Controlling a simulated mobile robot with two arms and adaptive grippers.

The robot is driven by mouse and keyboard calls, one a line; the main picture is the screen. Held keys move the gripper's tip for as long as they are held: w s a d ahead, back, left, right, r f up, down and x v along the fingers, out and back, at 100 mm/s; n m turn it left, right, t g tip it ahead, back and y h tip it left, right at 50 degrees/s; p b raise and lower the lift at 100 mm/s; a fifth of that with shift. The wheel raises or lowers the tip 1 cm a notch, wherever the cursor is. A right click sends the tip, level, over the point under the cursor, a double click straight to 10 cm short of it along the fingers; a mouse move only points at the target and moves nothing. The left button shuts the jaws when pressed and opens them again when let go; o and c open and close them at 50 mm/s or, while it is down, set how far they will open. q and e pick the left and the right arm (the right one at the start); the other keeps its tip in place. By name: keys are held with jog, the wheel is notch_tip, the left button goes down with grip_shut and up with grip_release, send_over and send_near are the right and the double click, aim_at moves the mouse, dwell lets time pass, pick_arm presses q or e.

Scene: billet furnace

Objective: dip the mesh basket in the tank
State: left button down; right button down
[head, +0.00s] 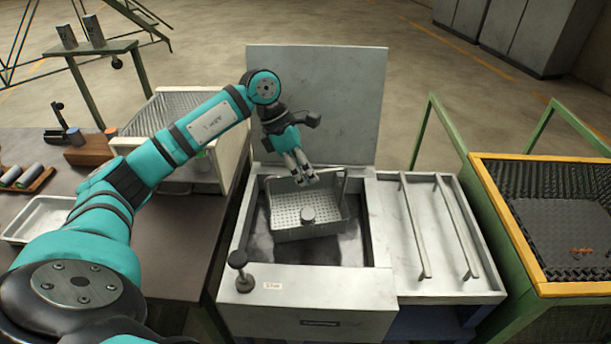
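The basket is inside the opening of the tank (381,281), slightly askew, over dark liquid (258,240). How deep it sits is hard to tell. My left gripper (305,180) comes down from above at the basket's far side. Its fingers are close together on the handle, which they partly hide. The tank's lid (335,100) stands open behind. My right gripper is out of view.
A drain shelf with two rails (413,225) adjoins the tank on the right. Beyond it is a green-framed bin (555,289) with a dark mat. A black knob (240,270) stands on the tank's front left. A dark table (160,255) with a white tray (38,222) is at left.

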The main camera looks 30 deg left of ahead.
pick_arm(q)
jog(key=shift+r+p, duration=1.7)
jog(key=shift+r, duration=1.3)
